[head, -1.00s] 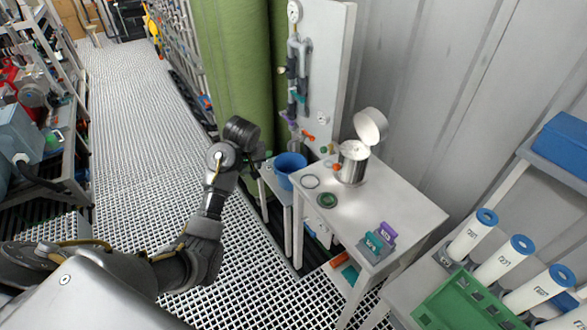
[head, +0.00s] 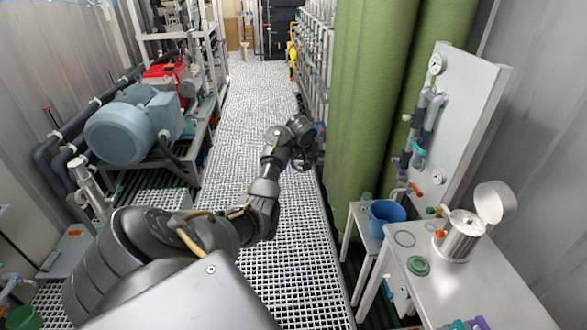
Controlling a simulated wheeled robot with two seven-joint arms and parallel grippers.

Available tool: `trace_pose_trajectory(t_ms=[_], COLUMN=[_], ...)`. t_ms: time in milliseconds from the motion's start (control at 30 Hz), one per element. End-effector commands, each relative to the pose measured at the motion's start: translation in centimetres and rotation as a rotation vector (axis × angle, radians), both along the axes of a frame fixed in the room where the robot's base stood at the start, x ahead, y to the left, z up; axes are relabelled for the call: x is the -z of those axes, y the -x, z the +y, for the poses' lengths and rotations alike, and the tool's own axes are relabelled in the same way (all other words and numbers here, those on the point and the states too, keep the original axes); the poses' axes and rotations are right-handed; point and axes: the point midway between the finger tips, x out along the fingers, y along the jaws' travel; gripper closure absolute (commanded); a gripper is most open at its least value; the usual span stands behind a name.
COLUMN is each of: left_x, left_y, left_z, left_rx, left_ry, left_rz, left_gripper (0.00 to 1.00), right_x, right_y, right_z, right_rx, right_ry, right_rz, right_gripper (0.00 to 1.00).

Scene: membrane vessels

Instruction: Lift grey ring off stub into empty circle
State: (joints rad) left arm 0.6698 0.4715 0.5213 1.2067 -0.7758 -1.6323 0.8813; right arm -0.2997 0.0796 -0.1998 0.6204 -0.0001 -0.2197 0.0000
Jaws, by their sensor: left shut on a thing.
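My left gripper (head: 313,157) is over the grating walkway, left of the green vessels and clear of the bench. It is shut on what I take to be the grey ring, which is too dark and small to make out there. A thin dark outlined circle (head: 404,239) lies empty on the pale bench top (head: 462,283). A green round piece (head: 418,266) sits just in front of it. I cannot pick out the stub. My right gripper is not in view.
A blue bucket (head: 387,218) stands left of the bench. A panel with pipes (head: 432,125) rises at the back. A blue motor (head: 135,125) is at left. The walkway (head: 255,100) is open.

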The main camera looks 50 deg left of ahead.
Motion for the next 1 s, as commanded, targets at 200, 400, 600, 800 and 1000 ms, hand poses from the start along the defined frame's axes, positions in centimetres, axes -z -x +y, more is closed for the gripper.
trace_pose_trajectory(t_ms=[200, 400, 600, 800, 1000], left_x=[0.4, 0.9, 0.0, -0.7, -2.8], left_y=[-4.7, -7.1, -8.2, -7.1, -4.5], left_z=[-4.1, -9.6, -16.3, -21.7, -28.6], left_rx=[0.132, 0.242, 0.341, 0.413, 0.568], left_ry=[-0.004, -0.006, -0.01, -0.009, -0.007], left_rz=[0.004, 0.003, 0.001, 0.0, -0.006], left_gripper=[0.73, 0.73, 0.73, 0.73, 0.73], right_x=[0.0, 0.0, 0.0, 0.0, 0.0], right_y=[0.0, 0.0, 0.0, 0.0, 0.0], right_z=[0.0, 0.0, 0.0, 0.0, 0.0], right_rx=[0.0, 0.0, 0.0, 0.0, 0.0], right_ry=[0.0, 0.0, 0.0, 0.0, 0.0], right_rz=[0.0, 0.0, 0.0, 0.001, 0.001], right_gripper=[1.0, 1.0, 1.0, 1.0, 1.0])
